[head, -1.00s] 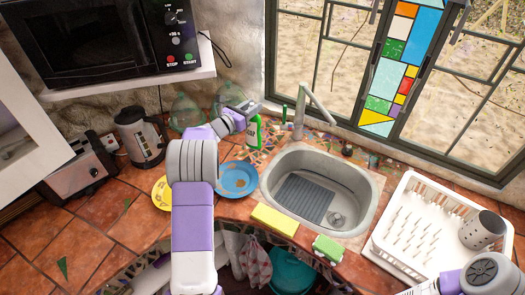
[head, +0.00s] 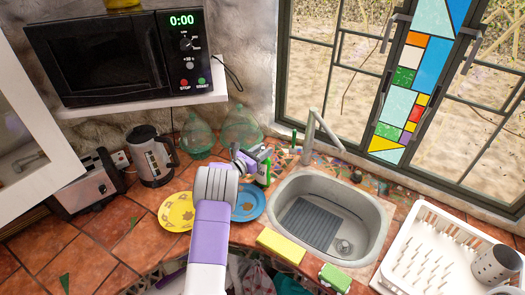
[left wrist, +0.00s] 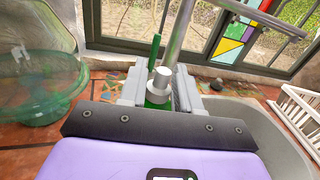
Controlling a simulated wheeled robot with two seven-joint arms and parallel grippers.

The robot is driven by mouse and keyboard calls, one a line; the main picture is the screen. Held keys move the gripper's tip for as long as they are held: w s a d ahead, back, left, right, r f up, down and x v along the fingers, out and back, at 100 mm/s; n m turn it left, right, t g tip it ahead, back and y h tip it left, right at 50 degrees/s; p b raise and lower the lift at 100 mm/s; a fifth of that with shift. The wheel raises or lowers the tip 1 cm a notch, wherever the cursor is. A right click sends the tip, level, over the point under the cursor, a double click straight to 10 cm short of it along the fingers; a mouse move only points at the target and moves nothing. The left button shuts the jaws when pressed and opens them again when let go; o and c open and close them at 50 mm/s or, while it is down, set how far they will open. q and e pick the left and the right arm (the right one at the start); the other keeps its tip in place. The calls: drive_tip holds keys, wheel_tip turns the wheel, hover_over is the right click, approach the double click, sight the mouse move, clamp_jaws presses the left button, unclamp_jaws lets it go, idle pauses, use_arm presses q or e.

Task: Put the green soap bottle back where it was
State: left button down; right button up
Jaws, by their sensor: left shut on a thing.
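The green soap bottle (head: 264,174) is upright on the counter side left of the sink, behind the blue plate. My left gripper (head: 254,160) is shut on it near its top. In the left wrist view the bottle's white cap (left wrist: 160,78) and green body (left wrist: 156,98) show between the two grey fingers; the gripper's dark edge hides its lower part. I cannot tell whether its base touches the counter.
The sink (head: 368,250) with its tap (head: 312,130) is right of the bottle. Large green glass jars (head: 240,130) stand behind left. The blue plate (head: 250,207) and yellow plate (head: 176,212) lie in front. A thin green object (head: 293,139) stands near the tap.

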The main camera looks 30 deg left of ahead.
use_arm(q)
drive_tip(key=shift+r, duration=0.25)
drive_tip(key=shift+f+b, duration=0.15)
drive_tip(key=shift+b, duration=0.15)
drive_tip(key=c, duration=0.8)
unclamp_jaws()
drive_tip(key=shift+f, duration=0.1)
drive_tip(key=shift+s+a, duration=0.1)
drive_tip(key=shift+s, duration=0.25)
drive_tip(key=b+v, duration=0.1)
drive_tip(key=v, duration=1)
drive_tip(key=shift+s, duration=0.2)
